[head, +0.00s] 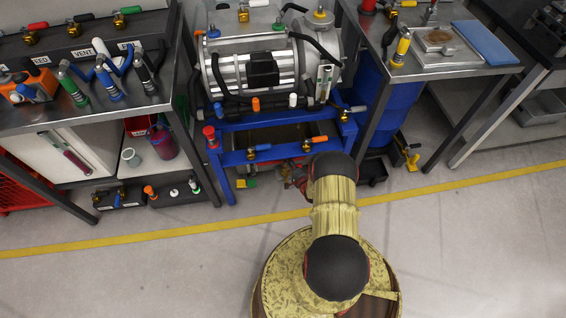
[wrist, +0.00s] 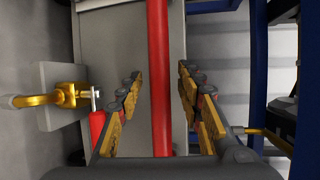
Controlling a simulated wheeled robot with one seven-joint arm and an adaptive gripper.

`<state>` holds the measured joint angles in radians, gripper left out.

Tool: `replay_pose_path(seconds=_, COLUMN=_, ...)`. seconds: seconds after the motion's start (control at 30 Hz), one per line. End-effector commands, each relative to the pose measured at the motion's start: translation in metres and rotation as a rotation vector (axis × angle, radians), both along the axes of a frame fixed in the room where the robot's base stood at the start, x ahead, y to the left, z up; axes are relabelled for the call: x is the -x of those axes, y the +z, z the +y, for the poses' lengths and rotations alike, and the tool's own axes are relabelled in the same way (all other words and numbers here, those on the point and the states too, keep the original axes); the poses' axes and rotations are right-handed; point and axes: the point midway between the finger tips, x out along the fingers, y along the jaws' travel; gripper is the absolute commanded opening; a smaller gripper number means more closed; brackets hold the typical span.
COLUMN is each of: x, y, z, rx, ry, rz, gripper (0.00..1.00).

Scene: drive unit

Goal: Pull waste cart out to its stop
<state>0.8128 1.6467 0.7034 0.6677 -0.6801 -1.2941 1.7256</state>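My gripper (wrist: 159,76) is open in the wrist view, with one finger on each side of a long red bar (wrist: 158,45). The bar passes between the fingers, with visible gaps on both sides. A grey panel (wrist: 201,60) lies behind it. The bar looks like the handle of the waste cart, but I cannot tell for sure. In the head view my gripper (head: 298,178) is low at the front of the blue frame (head: 232,166), mostly hidden by my arm. The cart's body is not clearly visible there.
A motor drum (head: 270,68) sits above the blue frame. Steel benches flank the frame. A yellow line (head: 130,239) crosses the floor, with clear floor (head: 130,280) in front.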

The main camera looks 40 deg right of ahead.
Motion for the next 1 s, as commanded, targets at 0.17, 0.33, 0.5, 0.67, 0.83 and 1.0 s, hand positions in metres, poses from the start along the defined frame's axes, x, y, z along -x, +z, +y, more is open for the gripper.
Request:
replay_pose_path(seconds=0.17, x=-0.0024, y=-0.0005, z=0.0000, rx=-0.001, ry=0.000, rz=0.001, gripper=0.37)
replay_pose_path(seconds=0.33, x=-0.0021, y=-0.0004, z=0.0000, rx=0.000, ry=0.000, rz=0.001, gripper=0.34)
replay_pose_path(seconds=0.5, x=-0.0020, y=-0.0005, z=0.0000, rx=0.000, ry=0.000, rz=0.001, gripper=0.24)
replay_pose_path(seconds=0.67, x=-0.0019, y=-0.0005, z=0.0000, rx=0.000, ry=0.000, rz=0.001, gripper=0.15)
replay_pose_path(seconds=0.83, x=-0.0017, y=-0.0008, z=0.0002, rx=0.000, ry=0.000, rz=0.002, gripper=0.06)
replay_pose_path(seconds=1.0, x=-0.0016, y=-0.0009, z=0.0002, rx=0.000, ry=0.000, rz=0.002, gripper=0.00)
